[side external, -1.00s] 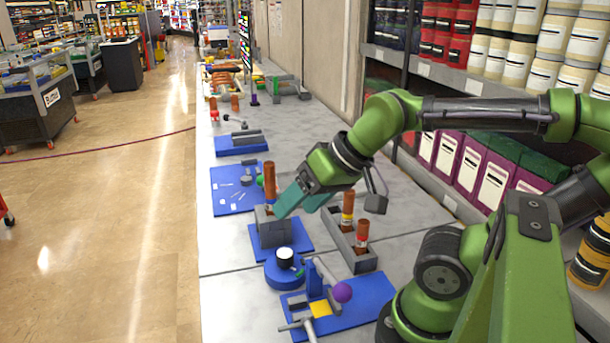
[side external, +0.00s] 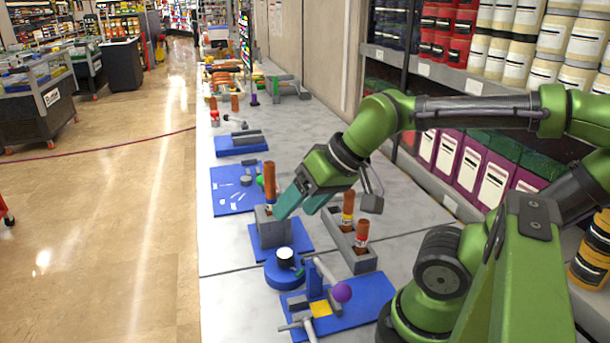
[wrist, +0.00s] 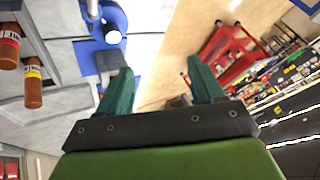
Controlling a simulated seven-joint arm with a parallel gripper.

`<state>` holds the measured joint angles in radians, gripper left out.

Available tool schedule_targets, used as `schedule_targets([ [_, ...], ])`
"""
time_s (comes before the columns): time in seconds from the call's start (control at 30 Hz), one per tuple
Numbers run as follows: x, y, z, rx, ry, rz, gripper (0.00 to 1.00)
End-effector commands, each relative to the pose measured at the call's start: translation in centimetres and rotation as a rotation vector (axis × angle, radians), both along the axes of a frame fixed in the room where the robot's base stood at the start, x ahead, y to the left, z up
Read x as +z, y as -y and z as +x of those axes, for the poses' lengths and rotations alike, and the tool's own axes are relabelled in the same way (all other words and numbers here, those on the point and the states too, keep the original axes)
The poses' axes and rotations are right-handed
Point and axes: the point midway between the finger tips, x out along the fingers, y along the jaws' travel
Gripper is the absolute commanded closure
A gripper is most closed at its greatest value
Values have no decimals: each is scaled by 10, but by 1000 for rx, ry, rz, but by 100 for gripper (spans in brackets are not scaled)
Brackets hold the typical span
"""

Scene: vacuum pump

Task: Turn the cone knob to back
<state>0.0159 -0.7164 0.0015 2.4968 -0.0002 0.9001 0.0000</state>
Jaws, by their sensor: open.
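I cannot make out for sure which part is the cone knob. A round blue base (side external: 283,271) carries a dark knob with a white top (side external: 285,254); it also shows at the top of the wrist view (wrist: 112,36). Behind it, a grey block (side external: 272,232) stands on a blue plate (side external: 300,238), with a brown cylinder (side external: 270,180) upright by it. My gripper (side external: 293,212) is open and empty beside the grey block, its teal fingers pointing down-left. In the wrist view the gap between the fingers (wrist: 158,70) is clear. Finger contact with the block cannot be told.
A grey rack (side external: 363,264) with two brown bottles (side external: 347,208) stands right of the blue plate. In front, a blue board (side external: 362,305) holds a purple ball (side external: 342,292) and levers. More blue boards (side external: 232,200) lie farther along the table. The table's left edge borders open floor.

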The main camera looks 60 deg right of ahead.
Motion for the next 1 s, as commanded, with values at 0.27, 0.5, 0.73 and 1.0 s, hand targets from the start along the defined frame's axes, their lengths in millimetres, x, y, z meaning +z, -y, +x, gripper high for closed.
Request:
schedule_targets([
  [0.27,-20,34,48,305,-242,-249,33],
  [0.5,-31,61,77,935,-378,-471,33],
  [0.73,-22,68,82,1375,-366,-575,33],
  [1.0,-31,68,78,1502,-348,-591,33],
])
